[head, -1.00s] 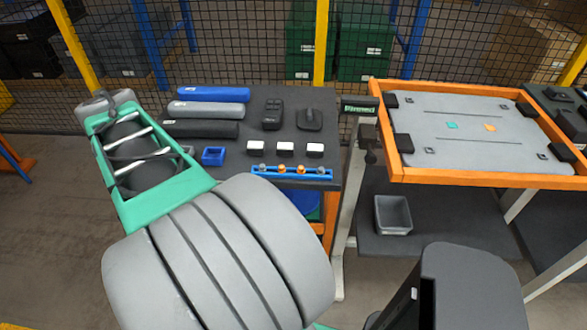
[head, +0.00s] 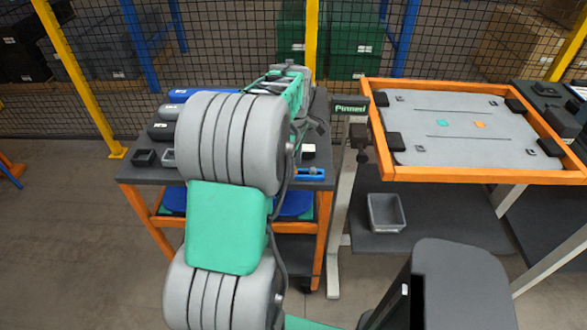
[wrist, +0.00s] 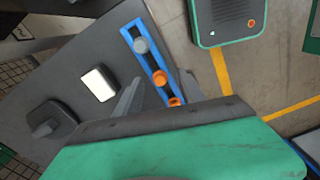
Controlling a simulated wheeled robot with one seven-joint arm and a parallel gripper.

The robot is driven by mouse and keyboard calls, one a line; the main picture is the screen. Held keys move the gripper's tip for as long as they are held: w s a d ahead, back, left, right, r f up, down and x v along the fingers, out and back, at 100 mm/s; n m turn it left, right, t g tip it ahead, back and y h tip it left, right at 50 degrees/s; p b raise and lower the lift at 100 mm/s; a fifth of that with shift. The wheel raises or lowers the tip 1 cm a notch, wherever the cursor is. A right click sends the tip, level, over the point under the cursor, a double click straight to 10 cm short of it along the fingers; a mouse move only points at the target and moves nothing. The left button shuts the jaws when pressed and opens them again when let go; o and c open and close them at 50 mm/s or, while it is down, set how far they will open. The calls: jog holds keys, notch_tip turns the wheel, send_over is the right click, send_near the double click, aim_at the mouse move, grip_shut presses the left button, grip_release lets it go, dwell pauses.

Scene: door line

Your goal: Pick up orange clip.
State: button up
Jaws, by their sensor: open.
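Two orange clips sit on a blue rail (wrist: 129,33) in the wrist view. One orange clip (wrist: 159,78) is fully visible; the other orange clip (wrist: 174,101) is partly hidden by my gripper body. A grey clip (wrist: 141,45) sits further along the rail. My gripper (wrist: 158,94) is open and empty, its fingers appearing on either side of the orange clips in the picture. I cannot tell the height between them. In the head view only the right end of the blue rail (head: 311,173) shows; my arm hides the clips and the gripper.
A white-topped block (wrist: 98,83) and a black part (wrist: 50,122) lie beside the rail on the dark cart top. An orange-framed table (head: 470,178) stands to the right, with a grey bin (head: 386,212) below it. A mesh fence is behind.

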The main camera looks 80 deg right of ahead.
jog(key=shift+f, duration=0.2)
grip_shut()
dwell(0.3)
